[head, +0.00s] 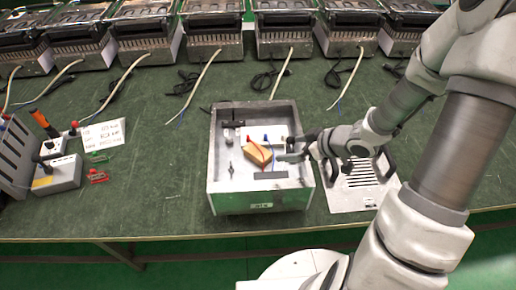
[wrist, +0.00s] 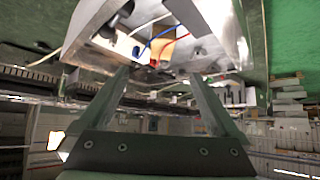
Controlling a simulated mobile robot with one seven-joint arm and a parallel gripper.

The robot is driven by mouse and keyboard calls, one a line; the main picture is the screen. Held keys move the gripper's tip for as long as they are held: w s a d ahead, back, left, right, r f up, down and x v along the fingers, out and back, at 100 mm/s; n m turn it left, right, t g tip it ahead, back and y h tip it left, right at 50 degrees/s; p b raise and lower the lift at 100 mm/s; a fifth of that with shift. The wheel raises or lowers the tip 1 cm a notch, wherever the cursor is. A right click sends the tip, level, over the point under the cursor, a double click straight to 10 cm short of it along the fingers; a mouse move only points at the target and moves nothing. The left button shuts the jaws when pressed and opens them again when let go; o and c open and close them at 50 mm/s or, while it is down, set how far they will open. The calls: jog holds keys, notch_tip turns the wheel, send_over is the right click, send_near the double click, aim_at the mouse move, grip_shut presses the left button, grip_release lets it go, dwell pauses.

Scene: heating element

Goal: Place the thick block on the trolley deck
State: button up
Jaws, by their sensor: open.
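A tan-orange block (head: 258,153) lies tilted inside an open metal box (head: 215,170) on the green bench. Its tan side also shows in the wrist view (wrist: 165,48), beyond the fingertips and partly behind red and blue parts. My gripper (head: 288,147) is at the right part of the box, just right of the block, with its fingers towards it. In the wrist view my gripper (wrist: 158,76) has its two fingers spread with nothing held between them. Whether a finger touches the block cannot be told. I cannot make out a trolley deck in either view.
A slotted plate with dark handles (head: 362,182) lies right of the box, partly under my arm. A grey switch box (head: 57,172), a paper sheet (head: 103,134) and small clips are at left. Several metal appliances (head: 213,30) with cords line the back.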

jog(key=b, duration=0.4)
send_near(259, 151)
jog(key=x, duration=0.4)
jog(key=shift+d+f, duration=0.1)
jog(key=shift+f, duration=0.45)
jog(key=shift+a+r+b+x, duration=0.15)
jog(key=shift+b+x, duration=0.4)
jog(key=shift+x, duration=0.95)
jog(key=shift+a+r+b+x, duration=0.15)
jog(key=shift+b+x, duration=0.35)
jog(key=shift+x, duration=0.95)
jog(key=shift+w, duration=0.1)
grip_shut()
jog(key=r+p, duration=0.1)
jog(key=r, duration=0.1)
jog(key=r+p, duration=0.1)
jog(key=r, duration=0.2)
jog(key=shift+d, duration=0.2)
jog(key=s+d+r+p, duration=0.4)
jog(key=d+r+p, duration=0.15)
jog(key=d, duration=0.55)
jog(key=w+a+r+m+t+h, duration=0.1)
jog(key=w+r+m+t+h, duration=0.1)
jog(key=w+r+m+h, duration=0.3)
jog(key=shift+w+r+m+t+h, duration=0.25)
jog(key=shift+m+h, duration=0.35)
jog(key=shift+m, duration=1.3)
